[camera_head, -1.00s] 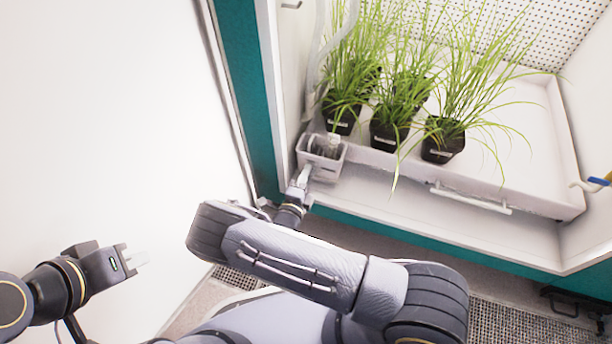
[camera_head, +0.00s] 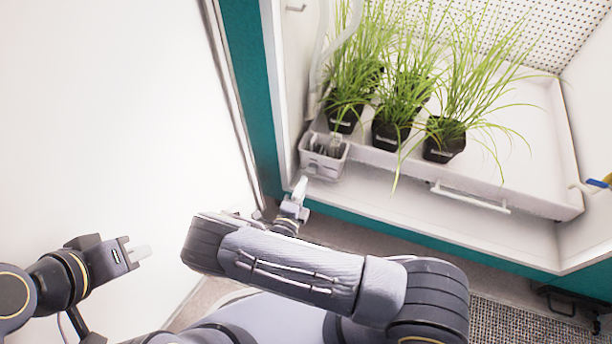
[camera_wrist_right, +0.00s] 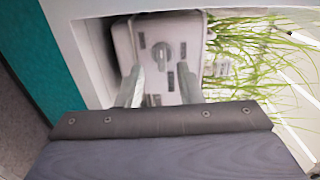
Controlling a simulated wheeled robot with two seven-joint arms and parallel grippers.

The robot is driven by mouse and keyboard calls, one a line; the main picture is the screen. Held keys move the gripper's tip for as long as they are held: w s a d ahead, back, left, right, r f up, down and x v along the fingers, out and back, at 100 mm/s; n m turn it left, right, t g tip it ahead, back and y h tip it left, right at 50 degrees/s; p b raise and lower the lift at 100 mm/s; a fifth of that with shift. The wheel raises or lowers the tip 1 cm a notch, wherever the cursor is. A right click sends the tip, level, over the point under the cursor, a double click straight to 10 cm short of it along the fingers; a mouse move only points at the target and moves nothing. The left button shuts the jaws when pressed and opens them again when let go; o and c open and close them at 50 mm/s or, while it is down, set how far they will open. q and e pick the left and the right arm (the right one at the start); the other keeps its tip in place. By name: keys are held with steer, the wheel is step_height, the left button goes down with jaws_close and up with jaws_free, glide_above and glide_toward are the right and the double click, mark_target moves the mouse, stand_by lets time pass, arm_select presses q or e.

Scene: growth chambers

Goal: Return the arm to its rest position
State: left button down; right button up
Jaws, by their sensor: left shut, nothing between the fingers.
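My left gripper (camera_head: 139,252) is at the lower left, shut and empty, in front of the white panel. My right arm's upper links cover the lower middle of the head view.
The teal chamber frame (camera_head: 250,90) stands beside the white panel (camera_head: 100,120). A blue and yellow item (camera_head: 600,184) is at the right.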

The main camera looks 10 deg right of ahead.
steer(key=v, duration=0.2)
steer(key=shift+s+a, duration=0.2)
steer(key=shift+r, duration=0.1)
stand_by(0.3)
steer(key=s+d+r+m+g+y, duration=0.1)
steer(key=s+d+r+m+g, duration=0.3)
steer(key=d+r+m+g, duration=0.7)
steer(key=s+r+m+g+y, duration=0.2)
steer(key=s+r+m+g, duration=0.35)
steer(key=m, duration=1.05)
steer(key=s+r+m+t+y, duration=0.5)
steer(key=r+m, duration=0.3)
steer(key=m, duration=0.3)
steer(key=s+r+m+t+y, duration=0.2)
steer(key=s+r+m+y, duration=0.5)
steer(key=m, duration=0.4)
step_height(320, 180, up, 39)
steer(key=h+p, duration=0.1)
steer(key=p, duration=3.6)
steer(key=shift+p, duration=0.35)
